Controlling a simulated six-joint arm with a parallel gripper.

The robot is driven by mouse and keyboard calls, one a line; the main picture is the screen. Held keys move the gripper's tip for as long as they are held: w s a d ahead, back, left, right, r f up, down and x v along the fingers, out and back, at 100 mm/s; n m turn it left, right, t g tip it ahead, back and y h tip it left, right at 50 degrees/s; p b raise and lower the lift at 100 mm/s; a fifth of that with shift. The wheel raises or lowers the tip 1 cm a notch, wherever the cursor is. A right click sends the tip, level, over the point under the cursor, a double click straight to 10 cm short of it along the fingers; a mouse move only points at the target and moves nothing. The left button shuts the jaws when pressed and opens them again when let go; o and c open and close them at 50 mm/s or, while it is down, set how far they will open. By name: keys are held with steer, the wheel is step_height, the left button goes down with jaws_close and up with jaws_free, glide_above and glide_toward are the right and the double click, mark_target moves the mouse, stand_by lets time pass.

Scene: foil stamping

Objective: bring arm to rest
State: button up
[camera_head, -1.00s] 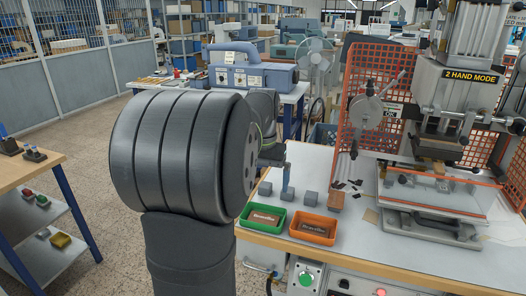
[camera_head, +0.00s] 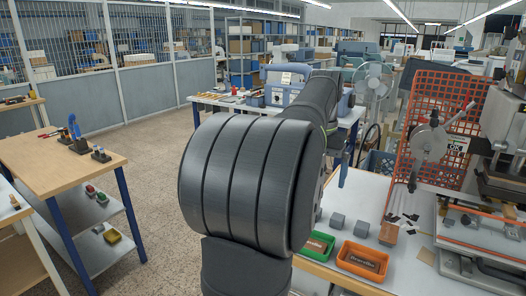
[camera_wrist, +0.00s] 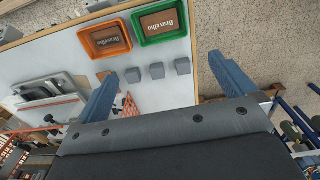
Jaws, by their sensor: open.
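In the wrist view my gripper (camera_wrist: 162,68) is open, its two blue fingers wide apart with nothing between them. It is above the bench with its fingers directed towards the trays. A green tray (camera_wrist: 139,30) and an orange tray (camera_wrist: 84,42) each hold a brown plate with lettering. The green tray (camera_head: 332,247) and the orange tray (camera_head: 356,270) also show in the head view at the bench's front edge.
Grey blocks (camera_head: 337,220) and a brown block (camera_head: 388,233) stand behind the trays. The stamping press (camera_head: 505,140) and an orange mesh guard (camera_head: 455,95) are at the right. A wooden table (camera_head: 60,165) stands at the left, with open floor (camera_head: 165,150) between.

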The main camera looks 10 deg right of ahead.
steer(key=shift+f, duration=0.15)
step_height(320, 180, down, 17)
steer(key=shift+r, duration=0.45)
steer(key=shift+f, duration=0.1)
step_height(320, 180, up, 16)
steer(key=r, duration=0.1)
step_height(320, 180, down, 18)
steer(key=shift+s+f, duration=0.1)
step_height(320, 180, up, 7)
steer(key=w+d+r+n, duration=0.1)
steer(key=d+n, duration=0.5)
steer(key=n, duration=0.2)
steer(key=w+d+r+n, duration=0.1)
steer(key=d+r+n, duration=0.1)
steer(key=d+n, duration=0.3)
steer(key=shift+d+r+n, duration=0.25)
steer(key=shift+d+n, duration=0.15)
steer(key=shift+n, duration=1.9)
